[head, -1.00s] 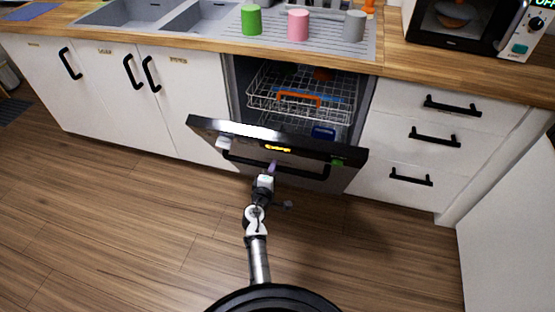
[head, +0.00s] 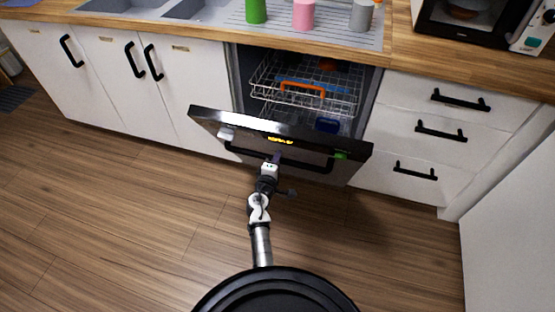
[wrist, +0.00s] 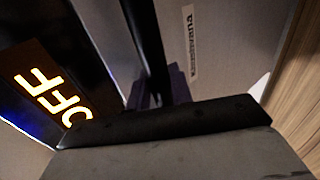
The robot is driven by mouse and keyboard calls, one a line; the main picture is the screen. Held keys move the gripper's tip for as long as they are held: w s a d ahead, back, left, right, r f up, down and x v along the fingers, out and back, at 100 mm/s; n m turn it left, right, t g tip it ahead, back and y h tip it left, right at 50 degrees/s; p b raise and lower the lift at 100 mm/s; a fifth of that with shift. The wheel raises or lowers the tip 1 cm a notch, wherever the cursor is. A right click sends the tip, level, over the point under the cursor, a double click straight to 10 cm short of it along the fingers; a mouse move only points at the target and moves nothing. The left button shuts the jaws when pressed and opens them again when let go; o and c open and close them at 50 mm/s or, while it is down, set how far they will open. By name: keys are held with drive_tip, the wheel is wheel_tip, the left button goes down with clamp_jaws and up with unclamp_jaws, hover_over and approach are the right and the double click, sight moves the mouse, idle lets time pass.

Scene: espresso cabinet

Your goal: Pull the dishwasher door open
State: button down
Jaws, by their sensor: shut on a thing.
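The dishwasher door (head: 305,141) is partly open in the head view, tilted outward from the cabinet with its top edge leaning toward me. Its black bar handle (head: 310,163) runs across the front. My gripper (head: 275,159) is shut on the handle near its middle. In the wrist view, the dark handle bar (wrist: 146,45) runs down between my purple fingers (wrist: 160,96), and a lit "OFF" display (wrist: 45,95) is at the left. The fingertips are partly hidden by the wrist body.
Inside the dishwasher is a wire rack (head: 300,88) with an orange handle. White cabinets flank it, with black-handled drawers (head: 440,130) at the right. A white panel (head: 510,215) stands at the far right. The wooden floor (head: 120,220) in front is clear.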

drive_tip(key=s+a+f+b, duration=0.3)
drive_tip(key=s+f+b, duration=0.7)
drive_tip(key=s, duration=0.1)
drive_tip(key=shift+a, duration=0.35)
drive_tip(key=c, duration=1.3)
unclamp_jaws()
drive_tip(key=shift+r, duration=0.1)
